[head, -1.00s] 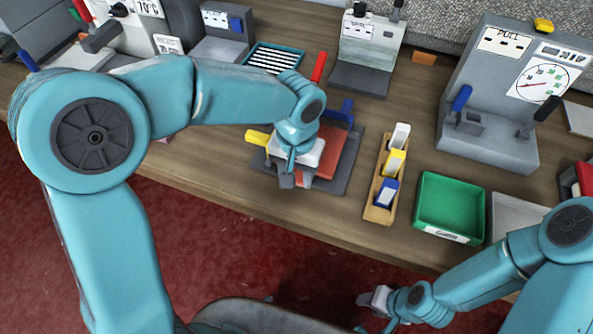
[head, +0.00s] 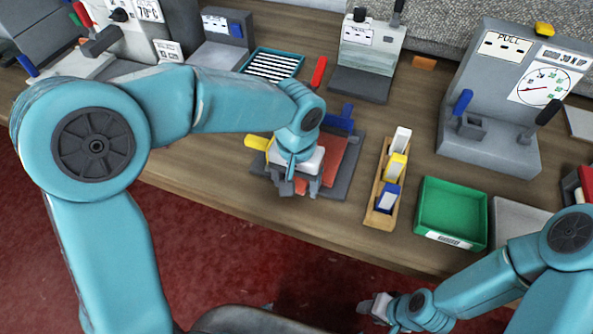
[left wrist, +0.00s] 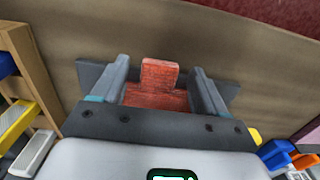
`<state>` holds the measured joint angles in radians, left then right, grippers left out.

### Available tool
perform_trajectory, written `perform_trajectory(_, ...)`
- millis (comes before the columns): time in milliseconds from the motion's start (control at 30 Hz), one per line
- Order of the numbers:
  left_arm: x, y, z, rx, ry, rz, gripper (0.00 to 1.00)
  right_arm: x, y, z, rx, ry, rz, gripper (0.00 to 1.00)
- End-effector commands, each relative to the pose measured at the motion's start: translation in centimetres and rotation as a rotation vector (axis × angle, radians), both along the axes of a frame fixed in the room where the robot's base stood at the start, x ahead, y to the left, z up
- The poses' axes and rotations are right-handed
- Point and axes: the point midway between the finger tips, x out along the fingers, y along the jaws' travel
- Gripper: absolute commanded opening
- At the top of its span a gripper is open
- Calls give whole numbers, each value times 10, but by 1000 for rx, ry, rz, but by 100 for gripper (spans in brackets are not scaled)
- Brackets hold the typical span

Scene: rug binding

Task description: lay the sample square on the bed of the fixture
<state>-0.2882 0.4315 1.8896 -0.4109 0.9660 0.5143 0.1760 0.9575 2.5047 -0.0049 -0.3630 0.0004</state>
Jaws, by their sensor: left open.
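The fixture (head: 347,182) is a dark grey plate on the bench, with a reddish patch (head: 334,162) on it, a yellow handle (head: 257,143) at left and a blue part (head: 339,120) behind. My left gripper (head: 301,190) is low over its front part, fingers apart. In the left wrist view a small textured red piece (left wrist: 160,73), apparently the sample square, lies between the spread fingers, over a wider red area. No finger contact shows clearly. The palm hides much of the bed. My right gripper (head: 374,305) hangs off the bench front; its jaws are too small to read.
A wooden rack (head: 379,216) with white, yellow and blue blocks stands just right of the fixture. A green tray (head: 451,208) is beyond it. A grey gauge machine (head: 505,95) stands at the back right. A red-handled tool (head: 319,72) lies behind the fixture.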

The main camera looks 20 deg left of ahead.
Motion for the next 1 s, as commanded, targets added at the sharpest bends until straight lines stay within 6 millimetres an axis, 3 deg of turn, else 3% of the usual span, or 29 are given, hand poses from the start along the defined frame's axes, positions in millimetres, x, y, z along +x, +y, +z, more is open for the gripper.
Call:
perform_trajectory(167,1,0,25,-2,-6,0,74,0,0,2,0,0,0,43)
perform_trajectory(600,1,-1,136,-2,-5,0,74,0,0,12,0,0,0,43)
perform_trajectory(800,0,0,159,-1,-2,0,74,0,0,14,0,0,0,43)
perform_trajectory(1000,0,0,163,-1,-1,-1,74,0,0,14,0,0,0,43)
